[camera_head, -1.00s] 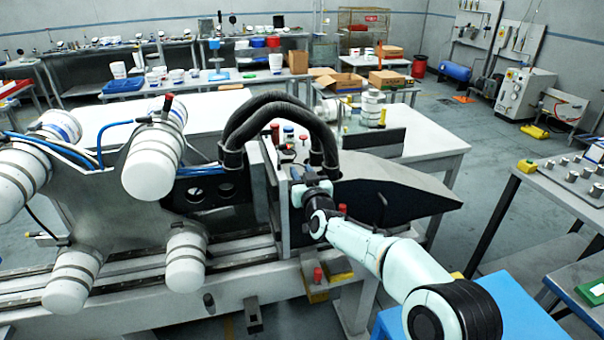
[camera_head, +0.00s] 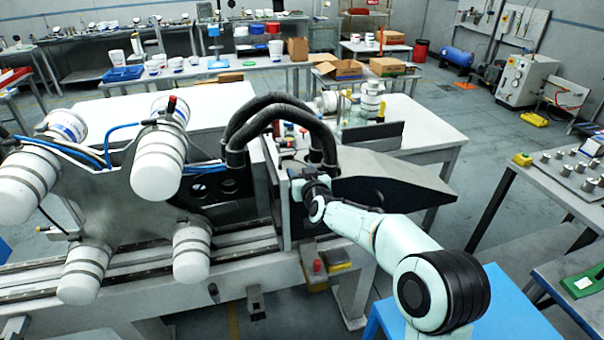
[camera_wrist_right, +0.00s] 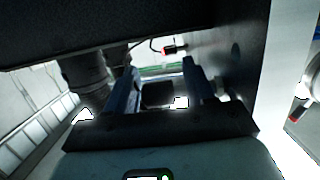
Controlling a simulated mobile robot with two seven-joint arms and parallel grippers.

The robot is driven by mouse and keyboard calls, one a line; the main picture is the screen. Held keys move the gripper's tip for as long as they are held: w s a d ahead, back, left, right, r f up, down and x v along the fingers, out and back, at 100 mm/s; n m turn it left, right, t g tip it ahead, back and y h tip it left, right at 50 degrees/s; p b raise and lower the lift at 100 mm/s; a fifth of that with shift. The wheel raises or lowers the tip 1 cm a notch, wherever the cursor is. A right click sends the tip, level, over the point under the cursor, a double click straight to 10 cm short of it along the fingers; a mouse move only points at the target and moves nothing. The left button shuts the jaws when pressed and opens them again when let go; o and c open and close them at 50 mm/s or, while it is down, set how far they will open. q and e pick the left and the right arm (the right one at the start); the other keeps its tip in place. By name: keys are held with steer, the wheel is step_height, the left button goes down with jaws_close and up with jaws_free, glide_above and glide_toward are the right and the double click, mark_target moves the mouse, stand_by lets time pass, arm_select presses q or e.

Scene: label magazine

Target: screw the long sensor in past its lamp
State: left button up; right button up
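My right gripper (camera_head: 300,168) reaches in at the machine's dark upright plate (camera_head: 272,190), beneath the thick black hoses (camera_head: 262,112). In the right wrist view its two dark blue fingers (camera_wrist_right: 162,80) stand well apart. A dark block and a small bright patch show in the gap, but I see no finger closed on anything. A small red-ended dark part (camera_wrist_right: 172,49) with a thin cable lies beyond the fingertips; I cannot tell whether it is the long sensor. I cannot make out the sensor or its lamp for sure in the head view. My left gripper is out of view.
A carrier with several white containers (camera_head: 158,160) stands left of the gripper on rails. A grey sloped panel (camera_head: 390,180) lies to its right. A red knob (camera_head: 317,265) is below. In the wrist view a dark body (camera_wrist_right: 80,25) hangs close above, and a pale upright (camera_wrist_right: 283,70) stands at the right.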

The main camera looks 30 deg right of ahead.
steer(key=shift+s, duration=0.15)
steer(key=shift+s+a+r, duration=0.1)
steer(key=shift+s+r, duration=0.05)
steer(key=shift+s, duration=0.2)
steer(key=v, duration=1.2)
steer(key=shift+s, duration=0.2)
